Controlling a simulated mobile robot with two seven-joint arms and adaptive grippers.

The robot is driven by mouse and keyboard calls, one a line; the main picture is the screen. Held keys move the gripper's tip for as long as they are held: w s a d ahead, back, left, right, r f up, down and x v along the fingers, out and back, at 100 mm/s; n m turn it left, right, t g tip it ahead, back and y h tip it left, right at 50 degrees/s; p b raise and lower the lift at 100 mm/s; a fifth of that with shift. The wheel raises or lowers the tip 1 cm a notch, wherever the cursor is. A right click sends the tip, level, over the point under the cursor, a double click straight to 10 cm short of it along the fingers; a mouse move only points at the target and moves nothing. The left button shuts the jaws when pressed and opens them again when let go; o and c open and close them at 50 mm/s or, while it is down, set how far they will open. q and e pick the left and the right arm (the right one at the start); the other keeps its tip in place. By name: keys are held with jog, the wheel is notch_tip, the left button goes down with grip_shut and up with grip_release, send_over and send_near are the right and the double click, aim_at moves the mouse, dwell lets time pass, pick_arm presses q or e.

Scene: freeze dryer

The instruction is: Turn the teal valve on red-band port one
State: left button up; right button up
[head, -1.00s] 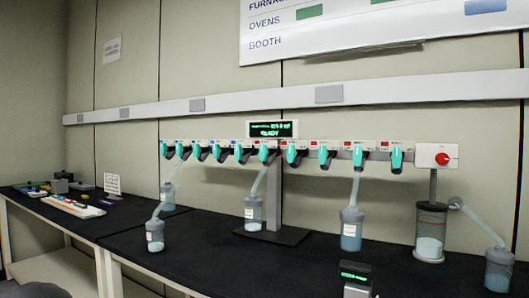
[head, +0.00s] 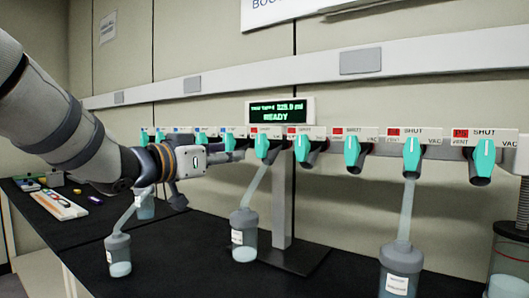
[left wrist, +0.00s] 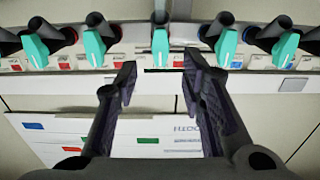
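A row of teal valves runs along the manifold in the head view, with blue labels towards the left and red labels towards the right. The first red-labelled teal valve (head: 263,146) is just right of my left gripper, with a tube below it; I take it as red-band port one, though its label is too small to read surely. My left gripper (head: 210,178) is open and empty, its fingers apart from the valves. In the left wrist view, upside down, the gripper (left wrist: 158,78) faces this same valve (left wrist: 160,45), which lies beyond and between the fingertips.
The neighbouring red-labelled valve (head: 302,146) and a blue-labelled valve (left wrist: 227,46) stand close on either side. Flasks hang on tubes below, such as one flask (head: 244,235) near the stand (head: 280,200). The black bench top (head: 190,260) is clear in front.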

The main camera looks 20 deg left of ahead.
aim_at(259, 148)
pick_arm(q)
jog(key=x, duration=1.1)
jog(key=shift+r, duration=0.15)
grip_shut()
